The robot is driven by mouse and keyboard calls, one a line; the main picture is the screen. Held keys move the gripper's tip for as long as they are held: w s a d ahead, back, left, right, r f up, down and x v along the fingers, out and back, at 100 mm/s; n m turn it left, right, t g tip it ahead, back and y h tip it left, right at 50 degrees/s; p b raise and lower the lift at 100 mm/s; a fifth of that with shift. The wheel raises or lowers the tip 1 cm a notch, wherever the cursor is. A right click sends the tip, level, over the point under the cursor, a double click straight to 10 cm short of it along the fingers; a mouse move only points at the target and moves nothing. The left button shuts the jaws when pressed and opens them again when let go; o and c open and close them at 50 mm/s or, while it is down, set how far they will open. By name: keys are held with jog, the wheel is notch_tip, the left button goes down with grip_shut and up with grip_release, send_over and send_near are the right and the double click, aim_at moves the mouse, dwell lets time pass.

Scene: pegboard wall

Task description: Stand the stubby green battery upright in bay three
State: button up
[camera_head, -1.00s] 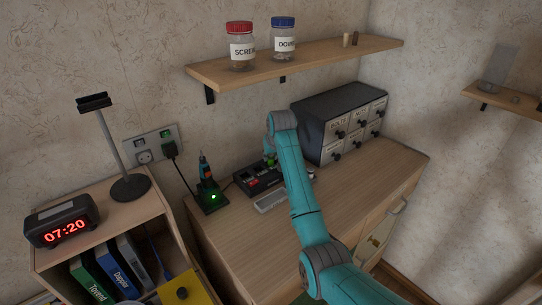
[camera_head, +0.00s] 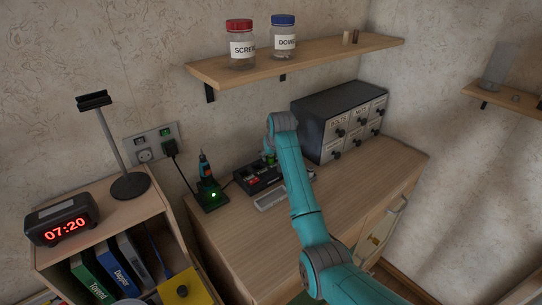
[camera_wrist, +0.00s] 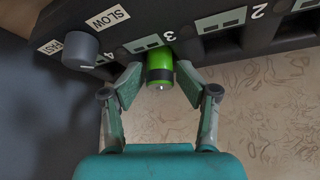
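The stubby green battery (camera_wrist: 160,68) is between the fingertips of my gripper (camera_wrist: 160,78) in the wrist view, with its small metal tip facing the camera. Whether that end is seated in bay three is hidden. In the head view the charger (camera_head: 248,176) lies on the desk, and a bit of green battery (camera_head: 270,157) shows beside my wrist. My arm hides most of the gripper there.
A grey knob (camera_wrist: 80,50) by "FAST" and "SLOW" sits close to my left finger in the wrist view. A small grey tray (camera_head: 270,200) lies before the charger. A drawer cabinet (camera_head: 330,120) stands behind right, a screwdriver on its stand (camera_head: 208,190) left. The front desk is clear.

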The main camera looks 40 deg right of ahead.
jog(key=shift+r, duration=0.25)
jog(key=v, duration=1.2)
jog(key=shift+r, duration=0.3)
